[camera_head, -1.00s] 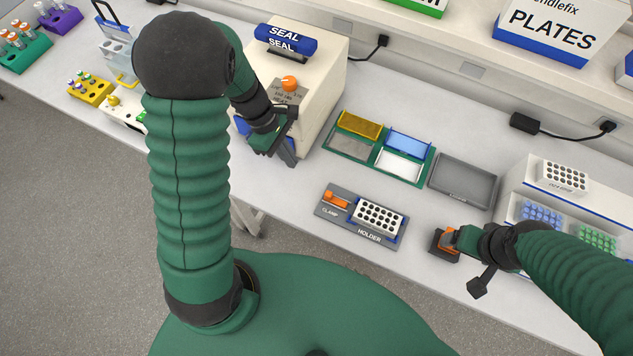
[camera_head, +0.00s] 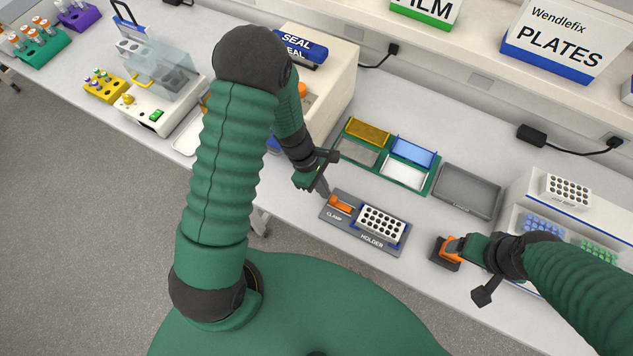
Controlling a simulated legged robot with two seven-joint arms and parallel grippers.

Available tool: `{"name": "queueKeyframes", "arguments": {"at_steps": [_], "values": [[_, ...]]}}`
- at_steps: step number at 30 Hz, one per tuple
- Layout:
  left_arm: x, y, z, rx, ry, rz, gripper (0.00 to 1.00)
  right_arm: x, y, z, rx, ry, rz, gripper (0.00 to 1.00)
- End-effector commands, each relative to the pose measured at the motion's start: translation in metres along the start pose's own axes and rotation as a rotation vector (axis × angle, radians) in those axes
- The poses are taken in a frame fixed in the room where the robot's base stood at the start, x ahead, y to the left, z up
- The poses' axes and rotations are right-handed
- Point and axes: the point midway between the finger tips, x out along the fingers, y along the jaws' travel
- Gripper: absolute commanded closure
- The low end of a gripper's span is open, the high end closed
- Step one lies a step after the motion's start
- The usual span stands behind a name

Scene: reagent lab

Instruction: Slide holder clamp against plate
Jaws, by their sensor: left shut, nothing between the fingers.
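The grey holder (camera_head: 335,217) lies flat near the front edge of the bench, with "CLAMP" and "HOLDER" lettering. Its orange clamp (camera_head: 340,204) is at the left end. A white plate (camera_head: 382,223) with dark round wells sits in the holder, right of the clamp, with a small gap apparent between them. My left gripper (camera_head: 325,191) is shut and empty, just behind and left of the clamp; whether it touches is unclear. My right gripper (camera_head: 462,248) is at an orange and black block (camera_head: 446,252) right of the holder; its fingers are not clear enough to judge.
A green tray (camera_head: 388,168) with yellow, grey, blue and white pieces lies behind the holder. A dark grey tray (camera_head: 467,192) is right of it. The cream sealer (camera_head: 335,75) stands at the back left. A white rack unit (camera_head: 517,195) stands at the right.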

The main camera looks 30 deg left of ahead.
Motion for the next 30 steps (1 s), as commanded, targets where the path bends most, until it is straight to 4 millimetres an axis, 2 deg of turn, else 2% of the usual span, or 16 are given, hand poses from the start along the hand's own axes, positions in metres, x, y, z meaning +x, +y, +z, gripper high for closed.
{"name": "queueKeyframes", "arguments": {"at_steps": [8, 16, 26, 30], "values": [[0.001, 0.0, 0.001, 0.001, 0.0, -0.001, 1.0, 0.001, 0.0, 0.0, 0.0, 0.0, 0.0, 0.21], [0.012, 0.0, 0.029, 0.002, -0.001, -0.002, 1.0, 0.002, 0.0, 0.001, 0.0, 0.0, 0.0, 0.21], [0.012, 0.0, 0.03, 0.002, -0.004, -0.003, 1.0, 0.002, 0.0, 0.001, 0.0, 0.0, 0.0, 0.21], [0.009, 0.002, 0.023, 0.001, -0.002, -0.001, 1.0, 0.0, 0.0, 0.0, 0.0, 0.0, 0.0, 0.21]]}}
